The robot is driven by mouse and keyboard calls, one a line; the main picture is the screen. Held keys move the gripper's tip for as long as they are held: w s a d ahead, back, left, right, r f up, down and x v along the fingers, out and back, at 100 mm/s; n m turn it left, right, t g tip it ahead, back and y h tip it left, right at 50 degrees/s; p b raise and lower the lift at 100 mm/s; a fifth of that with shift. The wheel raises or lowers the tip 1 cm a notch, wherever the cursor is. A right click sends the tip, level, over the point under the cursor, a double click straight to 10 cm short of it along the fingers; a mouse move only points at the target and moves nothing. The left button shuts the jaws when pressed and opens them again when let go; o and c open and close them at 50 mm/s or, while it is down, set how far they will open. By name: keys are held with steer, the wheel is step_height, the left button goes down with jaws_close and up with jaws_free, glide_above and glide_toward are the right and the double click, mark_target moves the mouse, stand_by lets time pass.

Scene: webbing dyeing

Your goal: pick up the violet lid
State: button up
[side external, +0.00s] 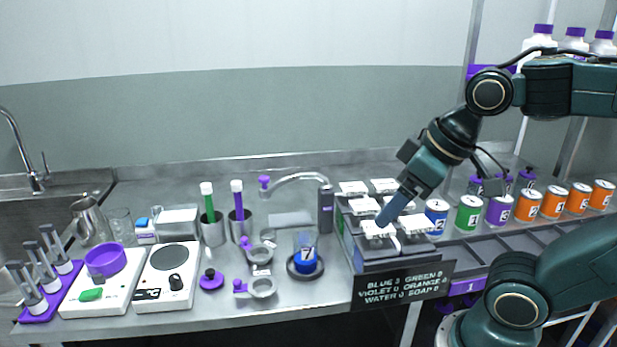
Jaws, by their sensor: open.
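A violet lid (211,281), a small disc with a dark knob on top, lies flat on the steel counter, right of the white hot plate. My gripper (383,219) points down and left over the rack of white-topped containers, well to the right of the lid and apart from it. Its jaws are open, and I see nothing held between them. The gap between the fingers is hard to make out at this angle.
A white hot plate (167,276) and a white scale with a violet bowl (105,260) stand left of the lid. A violet-handled ring holder (262,287) and a blue jar (305,261) stand to its right. Metal cups (213,234) with green and violet sticks stand behind.

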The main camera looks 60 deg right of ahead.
steer(key=w+a+n, duration=0.2)
steer(key=w, duration=0.7)
steer(key=n+g+y, duration=0.2)
steer(key=n+y, duration=0.1)
steer(key=n, duration=0.3)
glide_above(211, 277)
steer(key=s+d, duration=0.1)
steer(key=d, duration=0.2)
steer(key=shift+a+f, duration=0.1)
steer(key=shift+f, duration=10.35)
steer(key=shift+x, duration=2.55)
steer(key=shift+s+a, duration=0.1)
steer(key=shift+s, duration=0.05)
steer(key=shift+c, duration=0.2)
steer(key=c, duration=1)
